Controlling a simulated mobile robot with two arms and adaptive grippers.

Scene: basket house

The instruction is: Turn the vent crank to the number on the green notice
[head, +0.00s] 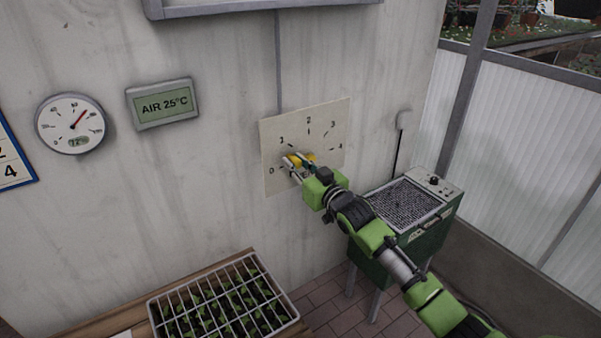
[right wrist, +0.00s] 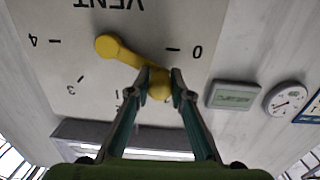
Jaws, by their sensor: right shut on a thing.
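The vent dial plate (head: 329,116) is a pale board on the wall with marks 0 to 4. Its yellow crank (head: 309,157) is partly covered by my right gripper (head: 296,161). In the right wrist view, upside down, the crank hub (right wrist: 107,46) is left of the yellow knob (right wrist: 159,84), which is between the fingertips of my right gripper (right wrist: 159,76), shut on it. The crank arm points to the 0 side of the dial, off the 0 tick towards 1; the exact mark is hidden by the fingers. No green notice and no left gripper show.
A grey display (head: 163,103) reads AIR 25°C, beside a round gauge (head: 71,124). A blue-edged board (head: 13,163) is cut off at left. A green heater (head: 418,215) stands below right of the dial. A seedling tray (head: 222,305) rests on a bench below.

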